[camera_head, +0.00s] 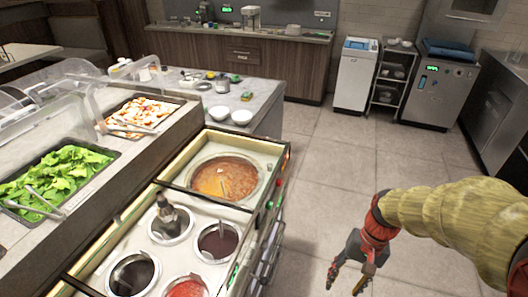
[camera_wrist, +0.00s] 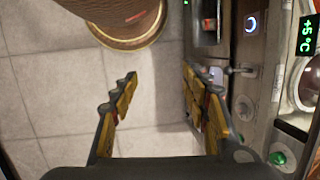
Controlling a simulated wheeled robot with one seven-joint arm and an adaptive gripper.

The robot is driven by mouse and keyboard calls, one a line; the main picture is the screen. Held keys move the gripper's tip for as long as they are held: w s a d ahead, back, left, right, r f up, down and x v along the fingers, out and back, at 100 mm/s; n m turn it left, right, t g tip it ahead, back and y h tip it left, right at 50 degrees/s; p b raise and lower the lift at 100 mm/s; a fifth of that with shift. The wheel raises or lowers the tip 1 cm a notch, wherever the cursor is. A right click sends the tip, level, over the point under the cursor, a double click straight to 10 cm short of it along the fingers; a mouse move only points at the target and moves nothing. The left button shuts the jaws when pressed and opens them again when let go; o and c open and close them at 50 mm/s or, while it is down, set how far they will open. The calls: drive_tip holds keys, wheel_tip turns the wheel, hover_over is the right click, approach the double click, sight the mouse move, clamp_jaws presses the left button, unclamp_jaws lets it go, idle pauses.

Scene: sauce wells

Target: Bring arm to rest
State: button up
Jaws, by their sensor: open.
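My gripper (camera_head: 351,277) hangs at the lower right in the head view, over the tiled floor and to the right of the sauce counter (camera_head: 283,170). In the wrist view my gripper (camera_wrist: 160,85) shows its two yellow-padded fingers wide apart, with only floor tiles between them. It is open and empty. In the head view my arm, in a tan sleeve with red joints, reaches in from the right edge. The counter's front with lit buttons and a +5 °C display (camera_wrist: 308,35) is to the right of the fingers in the wrist view.
The counter holds a large soup well (camera_head: 225,178), a dark sauce well (camera_head: 218,242), a red sauce well (camera_head: 186,289) and a well with a bottle (camera_head: 168,215). Salad (camera_head: 55,180) lies behind it on the left. The floor (camera_head: 340,150) is clear toward the white cabinet (camera_head: 356,75).

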drive_tip(key=s+a+r+n+t+h, duration=0.1)
drive_tip(key=s+r+n+t, duration=0.1)
drive_tip(key=r, duration=0.7)
drive_tip(key=s+a+r+n+t+h, duration=0.1)
drive_tip(key=r+t, duration=0.4)
drive_tip(key=r, duration=0.5)
drive_tip(key=shift+s+a+n, duration=0.3)
drive_tip(key=shift+s+n, duration=0.3)
drive_tip(key=shift+s, duration=0.2)
drive_tip(key=shift+c, duration=0.2)
